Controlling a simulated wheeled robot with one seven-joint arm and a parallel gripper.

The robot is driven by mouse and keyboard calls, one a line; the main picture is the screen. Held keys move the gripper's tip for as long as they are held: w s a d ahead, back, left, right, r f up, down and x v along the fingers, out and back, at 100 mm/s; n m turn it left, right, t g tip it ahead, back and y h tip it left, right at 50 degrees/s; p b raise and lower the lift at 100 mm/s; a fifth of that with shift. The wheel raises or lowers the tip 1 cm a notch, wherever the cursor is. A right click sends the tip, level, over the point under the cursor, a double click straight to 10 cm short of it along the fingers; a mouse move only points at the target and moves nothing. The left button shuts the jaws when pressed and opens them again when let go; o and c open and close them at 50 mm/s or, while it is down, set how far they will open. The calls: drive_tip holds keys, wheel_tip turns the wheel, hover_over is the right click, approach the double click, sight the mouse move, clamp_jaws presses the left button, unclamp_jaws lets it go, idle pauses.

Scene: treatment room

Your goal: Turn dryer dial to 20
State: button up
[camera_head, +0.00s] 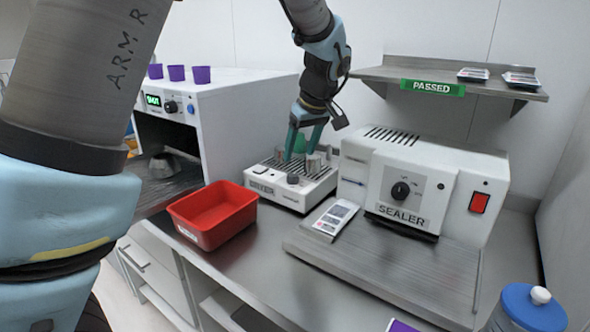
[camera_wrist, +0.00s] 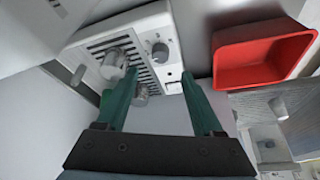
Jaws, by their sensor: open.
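The dryer (camera_head: 262,189) is a low white box with a slatted top, standing at the back of the counter. In the wrist view the dryer (camera_wrist: 92,38) is at the upper left, with the dial (camera_wrist: 160,51) showing beyond the fingertips. My gripper (camera_head: 301,155) is open and empty above the dryer, pointing down. In the wrist view my gripper (camera_wrist: 159,74) has its green fingers spread apart, apart from the dial.
Metal pieces (camera_head: 313,165) sit on the dryer's slats. A red bin (camera_head: 205,240) stands in front left. The sealer (camera_head: 455,190) is at right, a small card (camera_head: 331,218) beside it. A shelf (camera_head: 400,74) hangs above. A white cabinet (camera_head: 240,120) is at left.

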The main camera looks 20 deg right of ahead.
sight(293, 175)
drive_tip(key=p+x, duration=0.1)
drive_tip(key=x, duration=0.7)
drive_tip(key=shift+p, duration=0.35)
clamp_jaws()
